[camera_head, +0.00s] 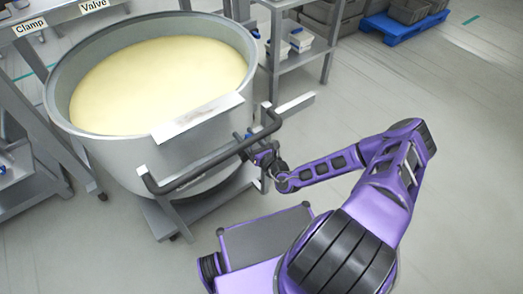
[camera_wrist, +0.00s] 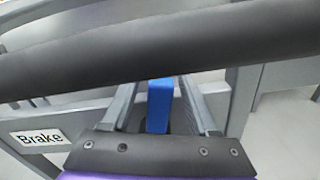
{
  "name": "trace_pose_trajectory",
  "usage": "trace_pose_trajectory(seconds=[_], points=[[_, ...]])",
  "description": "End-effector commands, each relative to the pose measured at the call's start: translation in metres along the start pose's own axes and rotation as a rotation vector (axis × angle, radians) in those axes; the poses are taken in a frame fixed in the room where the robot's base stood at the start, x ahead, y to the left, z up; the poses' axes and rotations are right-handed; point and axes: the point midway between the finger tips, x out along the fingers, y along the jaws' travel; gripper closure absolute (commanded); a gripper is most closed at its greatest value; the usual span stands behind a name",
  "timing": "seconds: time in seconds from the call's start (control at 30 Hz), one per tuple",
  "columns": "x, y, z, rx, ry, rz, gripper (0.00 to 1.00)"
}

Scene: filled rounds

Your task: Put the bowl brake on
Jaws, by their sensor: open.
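The large grey bowl (camera_head: 112,152) holds pale yellow dough and stands on a wheeled trolley at the left of the head view. A dark push handle (camera_head: 215,158) runs along its near side. My gripper (camera_head: 255,145) is at the right part of this handle. In the wrist view, a sign reading "Brake" (camera_wrist: 40,138) is at the left. A blue lever (camera_wrist: 158,106) shows between the two fingers of my open gripper (camera_wrist: 158,88). The dark handle (camera_wrist: 150,48) crosses in front and hides the lever's upper end. I cannot tell whether the fingers touch the lever.
A steel rack with "Clamp" (camera_head: 30,26) and "Valve" (camera_head: 93,5) signs stands at the left. A shelf (camera_head: 300,52) with white tubs is behind the bowl. A blue pallet (camera_head: 405,27) with grey crates is at the back. The floor at the right is clear.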

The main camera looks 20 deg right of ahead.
Motion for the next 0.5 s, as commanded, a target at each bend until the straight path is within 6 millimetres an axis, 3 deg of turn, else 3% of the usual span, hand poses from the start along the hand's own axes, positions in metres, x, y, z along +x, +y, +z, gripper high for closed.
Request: trace_pose_trajectory(seconds=[0.5], points=[[-0.120,-0.001,0.000,0.001,0.002,-0.003,0.40]])
